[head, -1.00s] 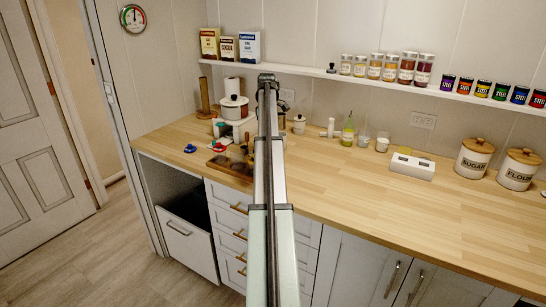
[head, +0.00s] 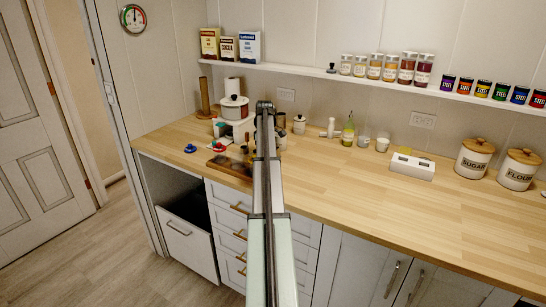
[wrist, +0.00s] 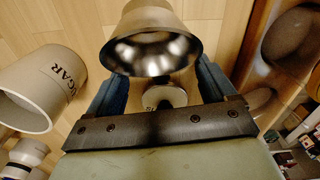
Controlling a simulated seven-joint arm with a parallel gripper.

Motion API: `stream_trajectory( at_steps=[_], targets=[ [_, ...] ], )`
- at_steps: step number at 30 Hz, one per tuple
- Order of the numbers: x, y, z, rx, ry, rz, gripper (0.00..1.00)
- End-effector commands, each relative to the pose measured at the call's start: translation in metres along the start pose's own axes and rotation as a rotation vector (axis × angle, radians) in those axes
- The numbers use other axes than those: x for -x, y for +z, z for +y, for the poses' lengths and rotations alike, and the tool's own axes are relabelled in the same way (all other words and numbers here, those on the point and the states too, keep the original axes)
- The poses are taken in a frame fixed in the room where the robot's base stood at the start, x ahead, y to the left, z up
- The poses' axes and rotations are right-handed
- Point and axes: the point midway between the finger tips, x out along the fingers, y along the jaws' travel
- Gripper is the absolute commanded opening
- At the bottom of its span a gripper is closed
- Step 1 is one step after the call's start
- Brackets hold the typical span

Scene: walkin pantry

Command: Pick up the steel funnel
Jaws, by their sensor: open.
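The steel funnel (wrist: 155,40) shows in the wrist view as a grey cone with a shiny, dark-streaked inside, its wide mouth facing the camera. My gripper (wrist: 165,72) is open, with one blue finger on each side below the funnel's rim. I cannot tell whether either finger touches it. In the head view my arm's end (head: 265,106) is over the back left of the counter. I cannot make out the funnel there; my arm hides part of that area.
In the wrist view a pale canister (wrist: 38,92) lettered "GAR" is at left, and a small labelled round thing (wrist: 165,96) shows between the fingers. A wooden board (head: 228,167) with a dark object is left of my arm. The counter (head: 340,185) is clear front right.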

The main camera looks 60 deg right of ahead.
Motion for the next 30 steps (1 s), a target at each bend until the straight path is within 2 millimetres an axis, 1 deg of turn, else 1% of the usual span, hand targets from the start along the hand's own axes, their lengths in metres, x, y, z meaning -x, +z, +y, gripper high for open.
stream_trajectory(
  at_steps=[5, 30],
  targets=[
    [-0.0001, -0.0001, 0.0001, 0.000, 0.000, 0.000, 0.84],
    [0.0002, 0.0000, 0.0001, 0.000, 0.000, 0.000, 0.05]
  ],
)
